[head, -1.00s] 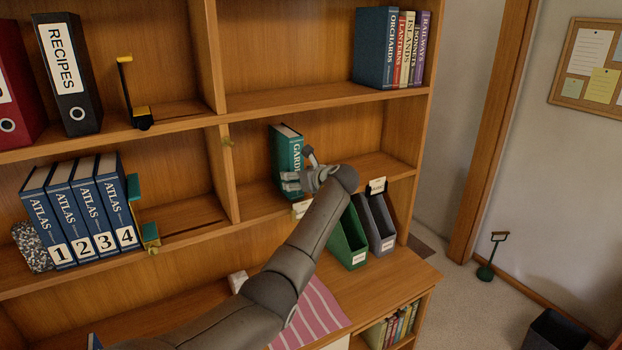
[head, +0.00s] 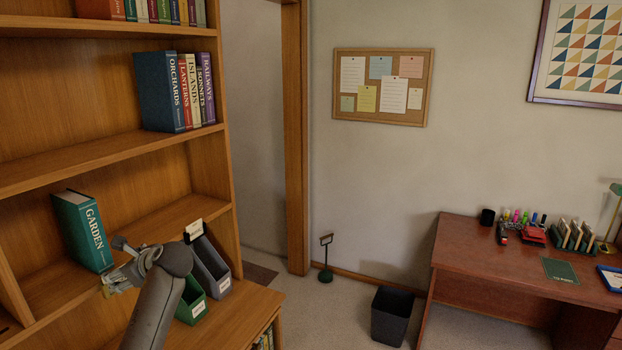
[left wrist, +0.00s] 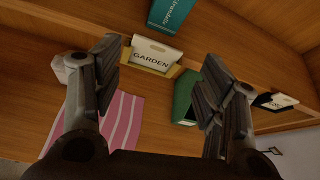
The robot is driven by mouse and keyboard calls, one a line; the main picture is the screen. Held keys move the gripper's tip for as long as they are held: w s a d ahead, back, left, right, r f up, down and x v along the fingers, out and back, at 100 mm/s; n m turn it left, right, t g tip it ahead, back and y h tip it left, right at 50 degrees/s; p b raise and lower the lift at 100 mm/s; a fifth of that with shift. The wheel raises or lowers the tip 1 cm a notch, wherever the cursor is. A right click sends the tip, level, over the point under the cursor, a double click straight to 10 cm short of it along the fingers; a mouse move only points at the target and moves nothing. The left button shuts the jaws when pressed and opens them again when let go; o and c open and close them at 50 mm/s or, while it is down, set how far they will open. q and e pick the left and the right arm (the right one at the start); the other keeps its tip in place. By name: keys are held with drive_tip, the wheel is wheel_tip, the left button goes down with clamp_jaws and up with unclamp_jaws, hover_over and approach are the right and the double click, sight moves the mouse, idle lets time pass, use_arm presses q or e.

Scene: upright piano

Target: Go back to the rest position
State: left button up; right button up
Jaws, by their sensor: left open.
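My left gripper (head: 118,277) is open and empty in front of the bookcase, just below and to the right of the teal GARDEN book (head: 85,230). The book stands upright on the middle shelf, apart from the gripper. In the left wrist view the two fingers (left wrist: 158,85) are spread wide with nothing between them touching them. Beyond them show a GARDEN label card (left wrist: 152,58) on the shelf edge and the lower part of the teal book (left wrist: 170,14). My right gripper is in neither view.
A green file holder (head: 191,305) and a grey one (head: 211,268) stand close right of my left arm. A pink striped cloth (left wrist: 112,122) lies below.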

use_arm(q)
drive_tip(key=s+d+f+n+h, duration=0.3)
drive_tip(key=s+d+f+n, duration=0.3)
drive_tip(key=s+f, duration=0.45)
drive_tip(key=s+d+f+n+h, duration=0.3)
drive_tip(key=s+d+f, duration=0.6)
drive_tip(key=f, duration=0.2)
drive_tip(key=s+d+n+g+h, duration=0.1)
drive_tip(key=s+d+n+h, duration=0.2)
drive_tip(key=s, duration=0.4)
drive_tip(key=s+d+f+n+g+h, duration=0.1)
drive_tip(key=s+d+n, duration=0.3)
drive_tip(key=s, duration=0.4)
drive_tip(key=s+d+n+h, duration=0.1)
drive_tip(key=s+d+n, duration=0.25)
drive_tip(key=s, duration=0.35)
wheel_tip(320, 180, down, 33)
drive_tip(key=s+g+b, duration=0.1)
drive_tip(key=g+b, duration=0.1)
drive_tip(key=b, duration=0.5)
drive_tip(key=s+a+f+b, duration=0.1)
drive_tip(key=s+f+b, duration=0.1)
drive_tip(key=s+f, duration=0.6)
drive_tip(key=s+a+f+m+b, duration=0.1)
drive_tip(key=s+f+b, duration=0.1)
drive_tip(key=s+f, duration=0.6)
wheel_tip(320, 180, down, 5)
drive_tip(key=shift+s+a+f+g+b, duration=0.1)
drive_tip(key=shift+s+a+g+b, duration=0.25)
drive_tip(key=shift+a+g, duration=0.05)
